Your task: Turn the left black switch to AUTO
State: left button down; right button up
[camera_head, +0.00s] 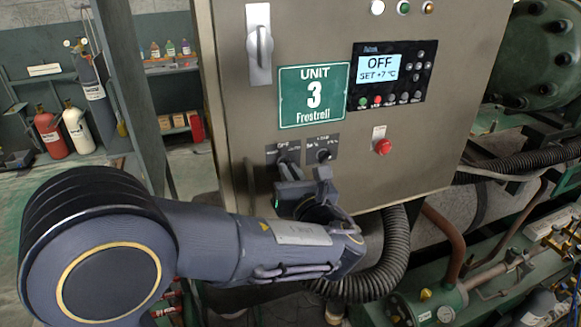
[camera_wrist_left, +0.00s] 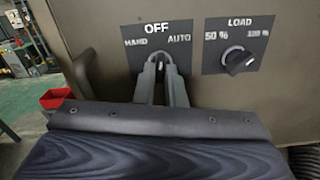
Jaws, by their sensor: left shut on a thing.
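The left black switch shows in the left wrist view (camera_wrist_left: 160,60) on a dark plate (camera_wrist_left: 134,55) marked HAND, OFF and AUTO. Its knob is mostly hidden between the fingers, and its visible tip points up toward OFF. My left gripper (camera_wrist_left: 161,72) is shut on this switch, one finger on each side. In the head view my left gripper (camera_head: 304,178) reaches up to the lower left of the grey cabinet (camera_head: 240,115) and covers most of the switch. My right gripper is not in view.
A second black switch (camera_wrist_left: 238,61) on a LOAD plate sits just right, apart from the fingers. A red button (camera_head: 383,147), a display reading OFF (camera_head: 380,65) and a cabinet handle (camera_head: 260,45) are nearby. A ribbed black hose (camera_head: 385,262) hangs below the cabinet.

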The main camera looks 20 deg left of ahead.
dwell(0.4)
pick_arm(q)
jog(key=shift+r+m+p, duration=0.15)
jog(key=shift+m+p, duration=0.85)
jog(key=shift+p, duration=0.4)
jog(key=shift+m+p, duration=0.3)
jog(key=shift+p, duration=0.05)
